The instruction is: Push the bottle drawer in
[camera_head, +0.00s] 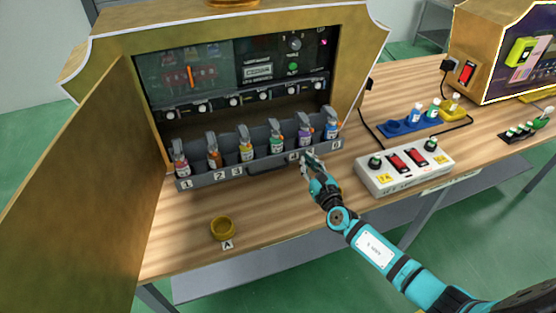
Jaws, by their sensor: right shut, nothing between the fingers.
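The bottle drawer (225,176) is a long dark grey tray with numbered labels on its front. It juts out of the gold cabinet (105,60) onto the wooden table. Several small spray bottles (245,149) in different colours stand upright in it in a row. My right gripper (306,163) is shut and empty at the drawer's front, right of its middle, near labels 4 and 5. It covers part of the front there, and I cannot tell whether it touches. My left gripper is not in view.
The cabinet's gold door (70,200) stands open at the left. A gold ring-shaped holder (222,228) labelled A sits in front of the drawer. A white switch box (405,166) and a blue bottle tray (408,125) are at the right. Bare table lies between the holder and my right arm.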

